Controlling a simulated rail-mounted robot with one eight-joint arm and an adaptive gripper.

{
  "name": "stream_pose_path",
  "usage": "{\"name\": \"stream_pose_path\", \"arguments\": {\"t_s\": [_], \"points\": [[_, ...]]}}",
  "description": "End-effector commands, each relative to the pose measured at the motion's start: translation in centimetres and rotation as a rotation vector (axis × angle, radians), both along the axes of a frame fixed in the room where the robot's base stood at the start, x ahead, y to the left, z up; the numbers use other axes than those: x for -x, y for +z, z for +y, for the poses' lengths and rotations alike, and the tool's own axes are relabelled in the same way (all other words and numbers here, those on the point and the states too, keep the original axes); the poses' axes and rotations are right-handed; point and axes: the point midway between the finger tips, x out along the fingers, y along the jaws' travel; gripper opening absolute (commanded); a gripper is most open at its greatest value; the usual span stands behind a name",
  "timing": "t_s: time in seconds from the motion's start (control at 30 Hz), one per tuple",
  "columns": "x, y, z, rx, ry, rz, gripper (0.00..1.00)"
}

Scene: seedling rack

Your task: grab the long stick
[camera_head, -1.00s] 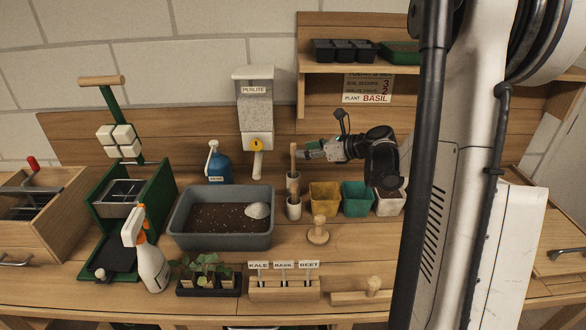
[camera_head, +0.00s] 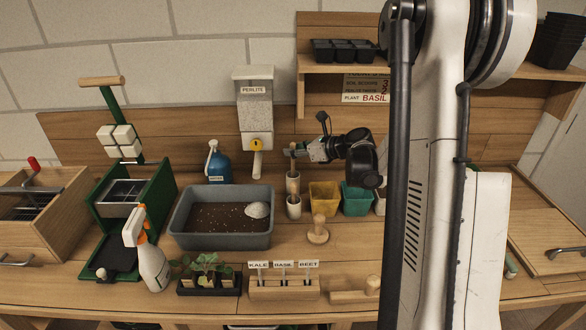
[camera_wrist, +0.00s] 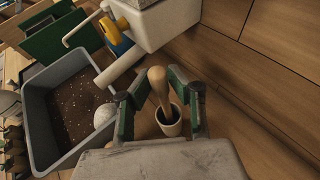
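The long stick is a wooden rod with a rounded top (camera_head: 292,183). It stands upright in a small pale cup (camera_head: 294,208) to the right of the soil tub. In the wrist view the stick (camera_wrist: 158,88) leans a little and its lower end is hidden in the cup (camera_wrist: 170,122). In the wrist view my gripper's two dark-tipped green fingers (camera_wrist: 160,97) are apart, one on each side of the stick, with gaps showing. Contact is not visible.
The grey soil tub (camera_head: 180,222) lies left of the cup. The perlite dispenser (camera_head: 254,105) hangs on the wall behind, its spout near my gripper in the wrist view. Coloured pots (camera_head: 323,198) stand close on the right. A wooden tamper (camera_head: 318,232) stands in front.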

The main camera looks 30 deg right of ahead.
Motion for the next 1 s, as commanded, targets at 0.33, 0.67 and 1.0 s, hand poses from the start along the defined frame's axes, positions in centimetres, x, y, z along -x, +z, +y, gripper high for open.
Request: {"name": "stream_pose_path", "arguments": {"t_s": [0.33,0.67,1.0], "points": [[0.0,0.0,0.0,0.000,0.000,0.000,0.00],[0.0,0.7,0.0,0.000,0.000,0.000,0.00],[0.1,4.8,0.0,0.000,0.000,0.000,0.00]]}}
